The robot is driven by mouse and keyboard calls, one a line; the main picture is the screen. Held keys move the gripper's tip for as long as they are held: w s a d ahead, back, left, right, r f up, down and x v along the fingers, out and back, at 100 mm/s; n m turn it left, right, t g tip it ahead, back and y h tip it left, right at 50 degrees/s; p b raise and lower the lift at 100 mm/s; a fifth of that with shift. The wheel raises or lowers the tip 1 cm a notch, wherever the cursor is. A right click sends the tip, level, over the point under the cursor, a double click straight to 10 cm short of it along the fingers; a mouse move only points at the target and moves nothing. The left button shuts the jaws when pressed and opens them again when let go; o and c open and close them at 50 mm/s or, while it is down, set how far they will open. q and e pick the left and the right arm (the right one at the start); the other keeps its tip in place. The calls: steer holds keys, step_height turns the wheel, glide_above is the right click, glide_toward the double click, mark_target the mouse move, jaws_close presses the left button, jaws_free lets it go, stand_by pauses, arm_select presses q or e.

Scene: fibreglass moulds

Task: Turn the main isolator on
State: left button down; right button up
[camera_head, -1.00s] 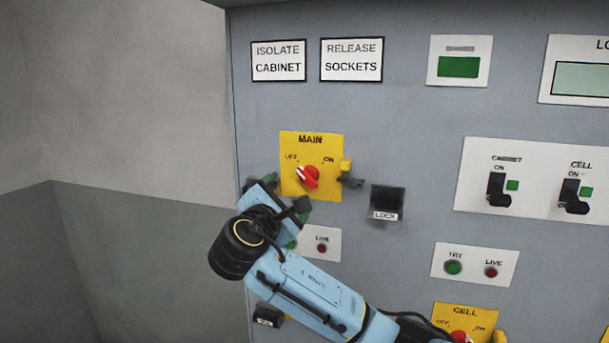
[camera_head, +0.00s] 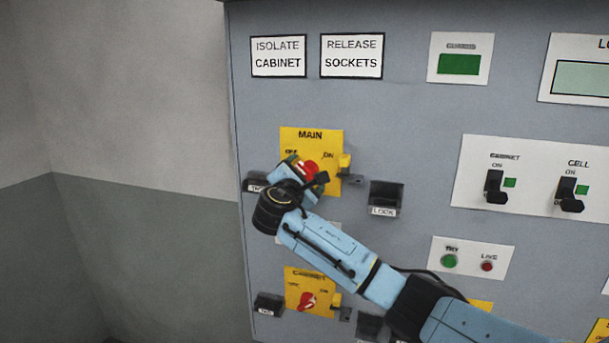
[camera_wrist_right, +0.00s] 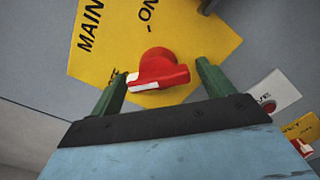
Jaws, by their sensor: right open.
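The main isolator is a red rotary knob (camera_head: 309,169) on a yellow plate (camera_head: 328,141) marked MAIN, OFF and ON, on the grey panel. In the right wrist view the red knob (camera_wrist_right: 158,72) has a white-marked end that lies toward the OFF side. My right gripper (camera_wrist_right: 158,84) is open, with one green finger on each side of the knob; I cannot tell whether either touches it. In the head view my right gripper (camera_head: 299,170) hides part of the plate and knob. My left gripper is not in view.
A black LOCK holder (camera_head: 386,194) sticks out right of the main plate. A tag holder (camera_head: 256,186) is at its left. The CABINET isolator (camera_head: 308,301) lies below. Black switches (camera_head: 495,186) stand further right.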

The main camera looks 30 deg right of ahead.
steer(key=c, duration=1)
steer(key=m+b, duration=0.3)
steer(key=m, duration=0.1)
steer(key=shift+a+f, duration=0.1)
steer(key=m+b, duration=0.4)
steer(key=m, duration=0.1)
steer(key=shift+m, duration=0.3)
steer(key=m+b, duration=0.3)
steer(key=m, duration=0.1)
steer(key=shift+r, duration=0.2)
steer(key=shift+r+m+b, duration=0.2)
steer(key=shift+m+b, duration=1.05)
steer(key=shift+m, duration=0.95)
